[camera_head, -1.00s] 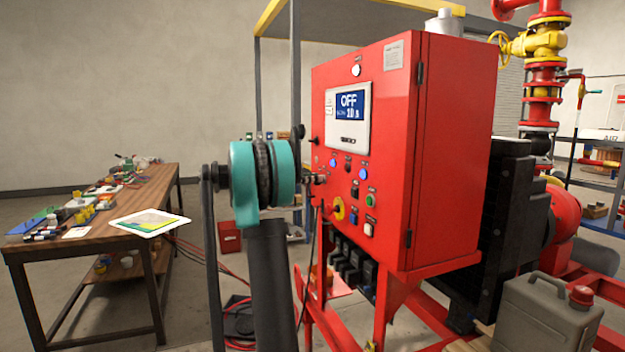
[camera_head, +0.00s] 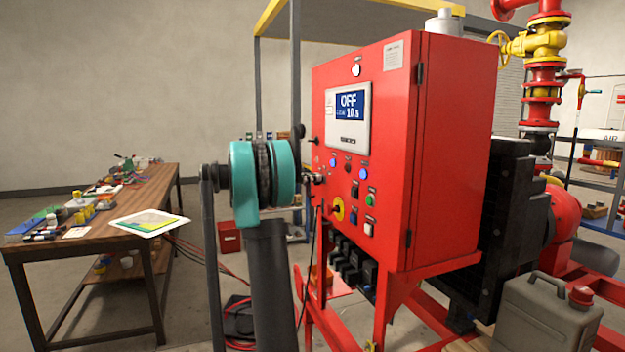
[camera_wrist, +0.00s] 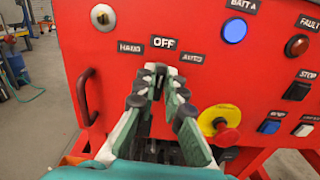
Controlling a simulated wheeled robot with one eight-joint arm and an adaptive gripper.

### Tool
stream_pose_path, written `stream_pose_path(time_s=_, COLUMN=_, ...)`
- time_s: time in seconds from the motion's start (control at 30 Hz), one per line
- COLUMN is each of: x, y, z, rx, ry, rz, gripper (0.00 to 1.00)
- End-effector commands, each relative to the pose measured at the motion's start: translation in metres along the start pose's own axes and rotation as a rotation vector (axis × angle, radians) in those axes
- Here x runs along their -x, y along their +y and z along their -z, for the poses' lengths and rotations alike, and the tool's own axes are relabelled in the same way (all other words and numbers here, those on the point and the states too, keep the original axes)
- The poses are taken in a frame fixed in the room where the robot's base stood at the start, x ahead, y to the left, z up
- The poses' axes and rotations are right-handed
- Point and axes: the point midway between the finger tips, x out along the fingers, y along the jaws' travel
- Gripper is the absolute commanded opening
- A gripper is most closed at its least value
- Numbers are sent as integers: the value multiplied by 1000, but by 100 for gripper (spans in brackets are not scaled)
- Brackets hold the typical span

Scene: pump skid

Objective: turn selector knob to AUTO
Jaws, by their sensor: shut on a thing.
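The red control panel (camera_head: 405,150) fills the middle of the head view. Its screen (camera_head: 350,104) reads OFF. In the wrist view, the labels HAND (camera_wrist: 130,47), OFF (camera_wrist: 164,44) and AUTO (camera_wrist: 192,57) arc above the selector knob. My gripper (camera_wrist: 158,78) is at the knob, its fingers closed together just below the OFF label. The fingers hide the knob almost wholly, so its pointing direction cannot be told. In the head view my gripper (camera_head: 316,179) meets the panel front and is mostly hidden behind my arm.
A red emergency-stop button on a yellow disc (camera_wrist: 220,124) sits close to the right of my fingers. A dark handle (camera_wrist: 88,97) is to the left. Blue and red lamps and several push buttons lie further right. A wooden workbench (camera_head: 85,240) stands at the left.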

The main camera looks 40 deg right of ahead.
Motion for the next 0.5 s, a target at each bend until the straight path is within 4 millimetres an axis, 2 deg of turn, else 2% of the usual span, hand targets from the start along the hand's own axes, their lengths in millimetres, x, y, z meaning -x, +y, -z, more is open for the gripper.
stream_pose_path(time_s=0.5, x=0, y=-4, z=1, rx=-408, ry=1, rz=0, gripper=0)
